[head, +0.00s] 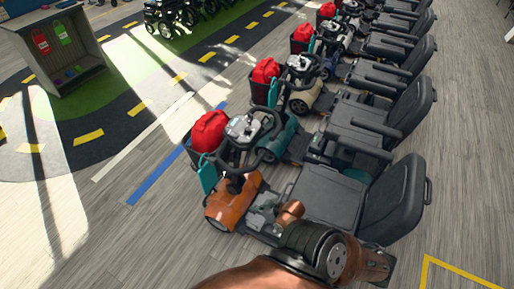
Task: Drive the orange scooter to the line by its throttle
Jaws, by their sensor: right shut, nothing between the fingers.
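The orange scooter (232,204) is the nearest of the row. It faces left, with a black looped handlebar (268,125), a grey control panel (243,128), a red bag (209,131) at its front and a black seat (394,201). My right arm comes in from the bottom. My right gripper (236,184) is dark and small, at the near side of the handlebar above the orange body. It is shut and empty; whether it touches the handlebar or throttle I cannot tell. A blue line (157,178) and a white line (140,140) run on the floor ahead of the scooter. My left gripper is out of view.
Several similar scooters stand in a row behind, the closest a teal one (283,141). A cabinet (52,48) stands at the upper left beside a painted road mat (105,127). A yellow floor marking (452,270) lies lower right. The floor left of the scooter is clear.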

